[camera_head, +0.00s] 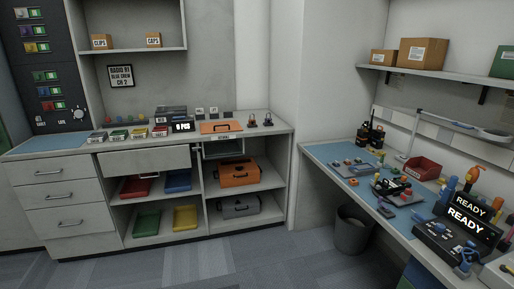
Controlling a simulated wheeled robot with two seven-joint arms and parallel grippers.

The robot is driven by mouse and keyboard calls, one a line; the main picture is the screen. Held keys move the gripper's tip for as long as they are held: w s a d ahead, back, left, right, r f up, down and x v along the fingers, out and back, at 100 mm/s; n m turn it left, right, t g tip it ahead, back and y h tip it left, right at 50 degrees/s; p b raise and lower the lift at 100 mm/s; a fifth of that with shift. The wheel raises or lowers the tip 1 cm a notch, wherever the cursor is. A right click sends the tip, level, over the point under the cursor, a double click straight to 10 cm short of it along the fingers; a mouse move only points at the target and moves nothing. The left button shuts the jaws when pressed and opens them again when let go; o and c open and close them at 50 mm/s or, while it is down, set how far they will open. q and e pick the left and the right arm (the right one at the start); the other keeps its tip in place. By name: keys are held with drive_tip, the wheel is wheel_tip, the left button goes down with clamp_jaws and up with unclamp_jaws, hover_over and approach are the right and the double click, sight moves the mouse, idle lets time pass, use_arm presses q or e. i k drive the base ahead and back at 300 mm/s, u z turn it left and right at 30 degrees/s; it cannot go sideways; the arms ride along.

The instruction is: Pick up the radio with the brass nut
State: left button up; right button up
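Several small dark, radio-like shapes show in the head view, but none can be told by a brass nut at this size. One dark item with orange parts (370,134) stands at the far end of the right workbench (318,152). A dark handheld-like item (391,187) lies on a tray in the middle of that bench. Neither of my grippers is in view.
Back counter (75,144) has drawers, colored trays and an orange toolbox (239,173) below. A red bin (422,168) and a black device reading READY (466,212) stand on the right bench. A grey waste bin (353,230) is beside it. The carpet (215,265) is clear in front.

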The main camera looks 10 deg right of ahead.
sight(362, 137)
drive_tip(key=i, duration=1.3)
drive_tip(key=u, duration=0.6)
drive_tip(key=i, duration=0.85)
drive_tip(key=z, duration=1.9)
